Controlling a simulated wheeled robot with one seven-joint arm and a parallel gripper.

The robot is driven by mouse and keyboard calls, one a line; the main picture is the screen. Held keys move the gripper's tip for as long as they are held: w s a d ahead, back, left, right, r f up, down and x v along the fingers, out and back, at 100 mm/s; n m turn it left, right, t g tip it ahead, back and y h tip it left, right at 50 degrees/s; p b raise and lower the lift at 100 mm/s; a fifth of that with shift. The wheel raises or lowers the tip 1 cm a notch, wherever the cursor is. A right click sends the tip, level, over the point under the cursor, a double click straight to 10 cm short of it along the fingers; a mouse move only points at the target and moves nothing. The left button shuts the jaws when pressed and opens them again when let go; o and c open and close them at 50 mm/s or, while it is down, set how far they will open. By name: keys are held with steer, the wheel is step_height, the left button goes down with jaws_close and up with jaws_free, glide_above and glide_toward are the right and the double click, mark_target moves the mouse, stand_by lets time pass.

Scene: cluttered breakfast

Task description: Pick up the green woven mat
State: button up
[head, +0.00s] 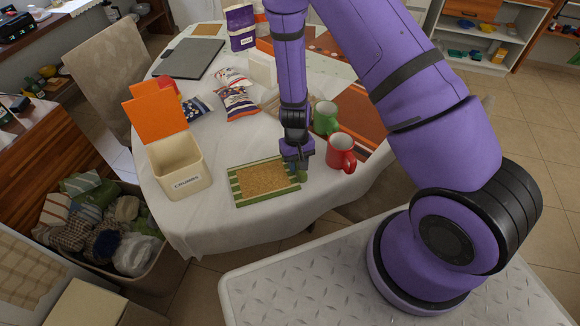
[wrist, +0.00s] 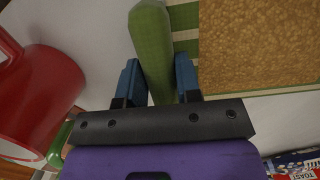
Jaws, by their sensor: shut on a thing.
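A mat with green and white stripes (head: 236,197) lies flat on the table, with a brown cork-like panel (head: 263,183) over its middle. In the wrist view, the mat's striped edge (wrist: 186,18) and the panel (wrist: 260,45) are at the upper right. My gripper (head: 301,163) is at the mat's right edge, low over the table. In the wrist view, my gripper (wrist: 160,85) is shut on a green, round-ended piece (wrist: 153,45) with a faintly woven-looking surface. That piece (head: 303,174) shows beside the mat below my gripper. I cannot tell whether it joins the mat.
A red mug (head: 341,150) stands close to the right of my gripper, with a green mug (head: 325,117) behind it. A cream box with an orange lid (head: 178,165) stands left of the mat. Snack bags (head: 237,103) lie farther back. Bare tablecloth (head: 220,225) lies in front.

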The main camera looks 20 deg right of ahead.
step_height(320, 180, up, 10)
steer(key=shift+f, duration=0.1)
stand_by(0.4)
steer(key=o, duration=0.4)
jaws_close()
steer(key=w+d+r, duration=0.1)
steer(key=w+d, duration=0.6)
steer(key=w, duration=0.4)
steer(key=shift+w, duration=0.15)
steer(key=shift+d, duration=0.1)
